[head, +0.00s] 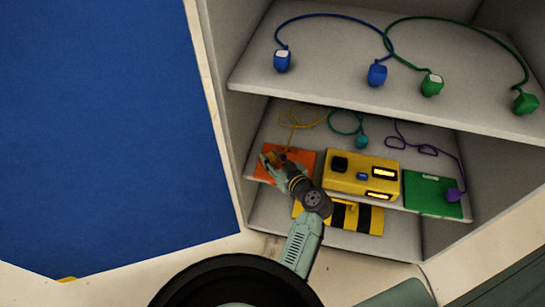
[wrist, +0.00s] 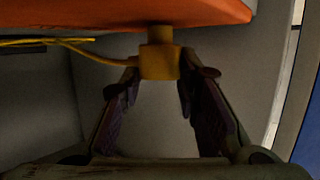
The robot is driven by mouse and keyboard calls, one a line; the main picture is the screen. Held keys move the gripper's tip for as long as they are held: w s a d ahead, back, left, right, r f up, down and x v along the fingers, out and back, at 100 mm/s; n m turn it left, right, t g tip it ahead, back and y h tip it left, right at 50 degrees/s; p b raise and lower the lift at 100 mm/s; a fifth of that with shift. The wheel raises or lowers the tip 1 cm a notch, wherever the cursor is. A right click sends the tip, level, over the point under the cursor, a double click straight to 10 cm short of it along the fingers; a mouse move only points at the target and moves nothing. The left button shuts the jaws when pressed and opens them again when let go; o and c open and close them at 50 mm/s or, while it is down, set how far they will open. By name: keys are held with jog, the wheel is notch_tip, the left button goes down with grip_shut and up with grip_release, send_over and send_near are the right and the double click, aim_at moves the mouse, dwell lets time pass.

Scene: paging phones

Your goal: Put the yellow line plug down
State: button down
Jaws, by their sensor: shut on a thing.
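My gripper (head: 271,160) is over the left part of the orange board (head: 306,157) on the middle shelf. In the wrist view my gripper (wrist: 163,79) is shut on the yellow line plug (wrist: 159,59), its fingertips on either side of the plug's body. The plug's narrower end meets the face of the orange board (wrist: 190,12) in that view; I cannot tell whether they touch firmly. A yellow cord (wrist: 60,42) runs off the plug to the left. In the head view the plug is mostly hidden by my gripper.
A yellow box (head: 345,185) with lit panels stands right of the orange board. A teal plug (head: 362,142) lies behind it, and a green board (head: 425,195) with a purple plug (head: 454,195) lies farther right. Blue and green plugs lie on the upper shelf (head: 330,90).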

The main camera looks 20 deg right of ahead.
jog(key=shift+f, duration=0.15)
jog(key=c, duration=1.2)
grip_release()
jog(key=shift+r, duration=0.25)
jog(key=shift+s+d, duration=0.1)
jog(key=shift+s, duration=0.3)
jog(key=b+v, duration=0.2)
jog(key=v, duration=0.9)
jog(key=shift+s+r, duration=0.1)
jog(key=shift+s, duration=0.05)
